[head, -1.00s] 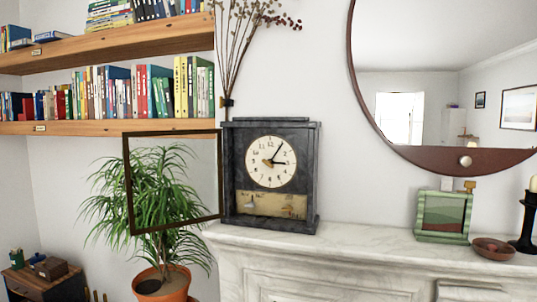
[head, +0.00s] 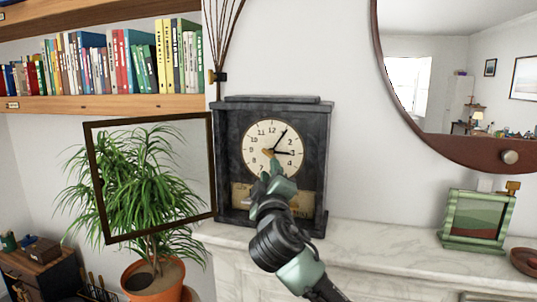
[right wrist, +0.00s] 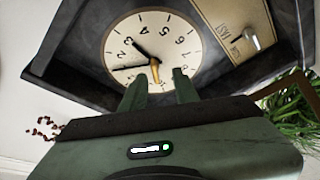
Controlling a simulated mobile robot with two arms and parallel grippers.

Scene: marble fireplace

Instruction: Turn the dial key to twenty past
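The dark stone mantel clock (head: 318,150) stands on the mantel with its cream dial (head: 290,133) facing me. Its short hand points near 3 and its long hand near 1. The brass dial key (head: 266,153) sits at the dial's centre, partly covered by my right gripper (head: 273,168), which comes up from below. In the right wrist view, the key (right wrist: 154,72) shows just past and between the two spread fingertips (right wrist: 160,82). The fingers look apart, and I see no grip on the key. My left gripper is not in view.
A dark-framed glass door (head: 88,170) stands open at the clock's left, before a potted plant (head: 135,175). A green picture frame (head: 450,216) stands on the marble mantel (head: 375,240) at right. A round mirror (head: 440,65) hangs above. The mantel between clock and frame is clear.

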